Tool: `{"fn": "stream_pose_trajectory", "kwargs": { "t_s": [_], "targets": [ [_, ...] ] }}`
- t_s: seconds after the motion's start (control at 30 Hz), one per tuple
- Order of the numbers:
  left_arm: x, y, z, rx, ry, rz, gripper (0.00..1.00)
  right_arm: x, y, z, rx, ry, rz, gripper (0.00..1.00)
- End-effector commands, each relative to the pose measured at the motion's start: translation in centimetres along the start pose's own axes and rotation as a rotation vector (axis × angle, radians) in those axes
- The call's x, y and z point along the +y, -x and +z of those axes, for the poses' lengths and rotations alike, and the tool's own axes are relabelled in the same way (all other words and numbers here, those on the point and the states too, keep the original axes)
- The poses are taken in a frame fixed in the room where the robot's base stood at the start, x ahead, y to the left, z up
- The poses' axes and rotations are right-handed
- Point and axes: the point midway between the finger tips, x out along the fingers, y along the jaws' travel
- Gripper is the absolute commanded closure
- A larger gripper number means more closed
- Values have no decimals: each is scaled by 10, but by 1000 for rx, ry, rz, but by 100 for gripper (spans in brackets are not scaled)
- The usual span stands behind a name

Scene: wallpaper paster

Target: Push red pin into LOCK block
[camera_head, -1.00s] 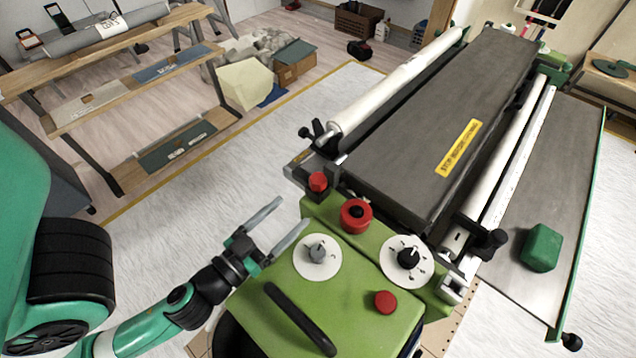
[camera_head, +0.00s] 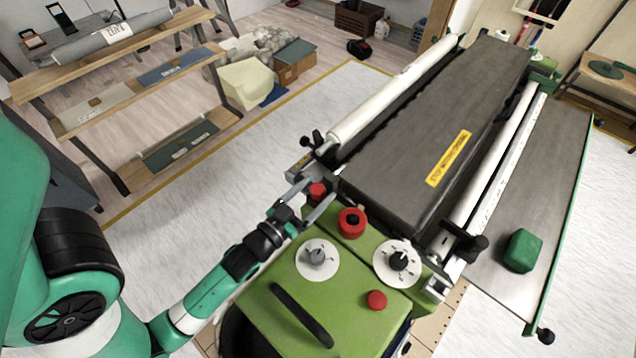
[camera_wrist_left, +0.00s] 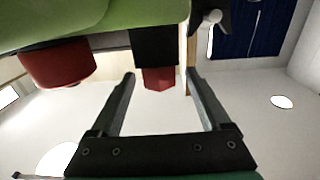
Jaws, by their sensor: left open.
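The red pin (camera_head: 317,190) sits at the machine's left corner, beside the end of the white roller. In the left wrist view the red pin (camera_wrist_left: 158,79) projects from a black block (camera_wrist_left: 155,46), which may be the LOCK block; no lettering is readable. My left gripper (camera_head: 316,192) is open, its fingers reaching to either side of the red pin in the head view. In the left wrist view its fingertips (camera_wrist_left: 160,76) flank the pin, with gaps on both sides. My right gripper is not in view.
The green control panel (camera_head: 335,290) carries a red ring knob (camera_head: 352,222), two white dials, a red button (camera_head: 377,299) and a black handle (camera_head: 302,315). The long white roller (camera_head: 395,95) runs back from the corner.

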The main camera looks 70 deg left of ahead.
Motion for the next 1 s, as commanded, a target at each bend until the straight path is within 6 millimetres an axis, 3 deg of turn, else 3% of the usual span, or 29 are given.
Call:
{"fn": "stream_pose_trajectory", "kwargs": {
  "t_s": [0.1, 0.3, 0.77, 1.0],
  "targets": [
    [1, -11, 1, 1, -1, 2, 20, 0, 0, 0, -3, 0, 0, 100],
    [1, -12, 3, -1, -1, 2, 20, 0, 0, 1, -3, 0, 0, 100],
    [1, -11, 2, 0, -1, 2, 100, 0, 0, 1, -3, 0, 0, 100],
    [1, -11, 2, 0, -1, 2, 100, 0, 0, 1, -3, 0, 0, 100]
  ]
}}
